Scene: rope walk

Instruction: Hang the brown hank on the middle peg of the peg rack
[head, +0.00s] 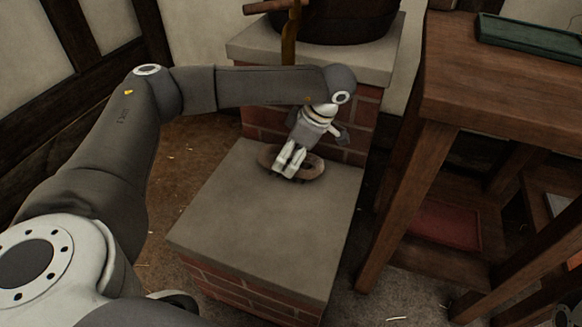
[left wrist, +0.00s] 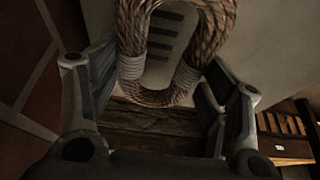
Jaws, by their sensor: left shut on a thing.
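The brown hank (head: 316,168) is an oval ring of rope at the back of a stone-topped brick block. My left gripper (head: 289,170) points down at the hank's near left side and is shut on it. I cannot tell whether the hank rests on the stone or hangs just above it. In the left wrist view the hank (left wrist: 131,40) shows as a braided loop with pale bindings, between the two fingers. The peg rack is not recognisable in either view. My right gripper is not in view.
The block's stone top (head: 255,225) is otherwise bare. Behind it stands a higher brick plinth (head: 385,70) with a dark round vessel (head: 350,25). A wooden bench (head: 490,90) with a green tray (head: 530,37) stands at right. A red item (head: 445,226) lies on its lower shelf.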

